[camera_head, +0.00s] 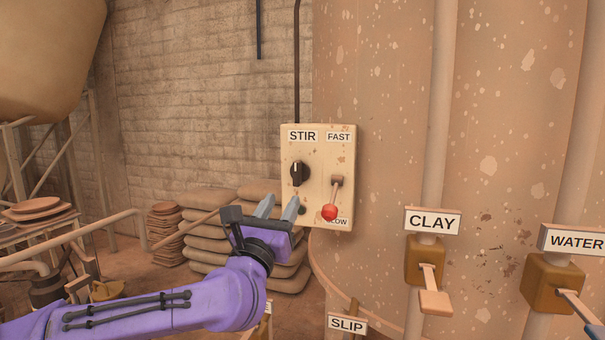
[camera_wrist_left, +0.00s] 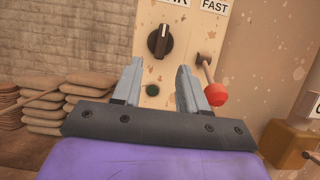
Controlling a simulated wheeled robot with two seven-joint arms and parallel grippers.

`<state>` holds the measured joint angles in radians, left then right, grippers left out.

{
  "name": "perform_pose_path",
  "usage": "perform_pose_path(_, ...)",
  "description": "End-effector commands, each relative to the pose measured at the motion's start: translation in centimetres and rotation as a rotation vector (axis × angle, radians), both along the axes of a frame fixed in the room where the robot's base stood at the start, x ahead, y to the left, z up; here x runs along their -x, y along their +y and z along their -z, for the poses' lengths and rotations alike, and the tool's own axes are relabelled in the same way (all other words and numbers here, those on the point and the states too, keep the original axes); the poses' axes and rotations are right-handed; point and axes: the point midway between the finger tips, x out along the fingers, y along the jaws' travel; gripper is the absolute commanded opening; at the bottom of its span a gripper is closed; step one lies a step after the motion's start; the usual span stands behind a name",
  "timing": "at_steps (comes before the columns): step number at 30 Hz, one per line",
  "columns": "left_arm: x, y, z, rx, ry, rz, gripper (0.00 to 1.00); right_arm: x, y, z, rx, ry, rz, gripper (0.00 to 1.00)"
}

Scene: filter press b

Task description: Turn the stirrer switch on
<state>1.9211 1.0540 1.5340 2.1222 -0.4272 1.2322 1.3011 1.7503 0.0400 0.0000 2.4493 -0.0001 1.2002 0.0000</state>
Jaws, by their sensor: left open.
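A cream control box (camera_head: 317,200) is mounted on the large tank. It carries a black rotary knob (camera_head: 297,174) with a white mark pointing up, under the STIR label (camera_head: 302,136). Right of the knob is a lever with a red ball (camera_head: 329,212), angled down toward the SLOW label, which it partly covers. My left gripper (camera_head: 278,205) is open and empty, below the knob and in front of the box. In the left wrist view the knob (camera_wrist_left: 160,41) lies beyond and above the gap between the fingertips (camera_wrist_left: 160,64); a small dark green button (camera_wrist_left: 152,90) shows between the fingers. My right gripper is not in view.
The red-ball lever (camera_wrist_left: 215,94) stands close beside my right-hand finger in the wrist view. CLAY (camera_head: 432,221) and WATER (camera_head: 576,240) valves are at the right, a SLIP sign (camera_head: 347,324) below. Stacked sacks (camera_head: 205,228) lie behind my left arm.

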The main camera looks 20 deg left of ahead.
Motion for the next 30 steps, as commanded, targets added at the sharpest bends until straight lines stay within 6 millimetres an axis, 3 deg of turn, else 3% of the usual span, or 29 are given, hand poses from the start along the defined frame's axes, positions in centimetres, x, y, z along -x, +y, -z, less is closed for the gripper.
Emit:
perform_pose_path(13, -8.3, -1.0, -3.8, -0.002, 0.002, 0.010, 0.43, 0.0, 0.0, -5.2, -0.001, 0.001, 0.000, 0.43)
perform_pose_path(18, -9.6, -1.0, -4.0, -0.001, 0.001, 0.010, 0.43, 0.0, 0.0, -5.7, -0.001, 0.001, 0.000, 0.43)
perform_pose_path(25, -9.6, -0.9, -3.9, -0.001, 0.000, 0.010, 0.43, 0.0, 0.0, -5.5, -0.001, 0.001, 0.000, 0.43)
perform_pose_path(26, -9.6, -0.9, -3.9, -0.001, 0.000, 0.010, 0.36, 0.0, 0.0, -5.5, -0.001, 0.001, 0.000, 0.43)
perform_pose_path(29, -9.6, -0.9, -3.9, -0.002, 0.000, 0.009, 0.04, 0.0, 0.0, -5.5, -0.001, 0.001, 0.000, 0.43)
perform_pose_path(30, -9.6, -0.9, -3.9, -0.002, 0.000, 0.009, 0.00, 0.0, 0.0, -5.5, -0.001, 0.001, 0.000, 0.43)
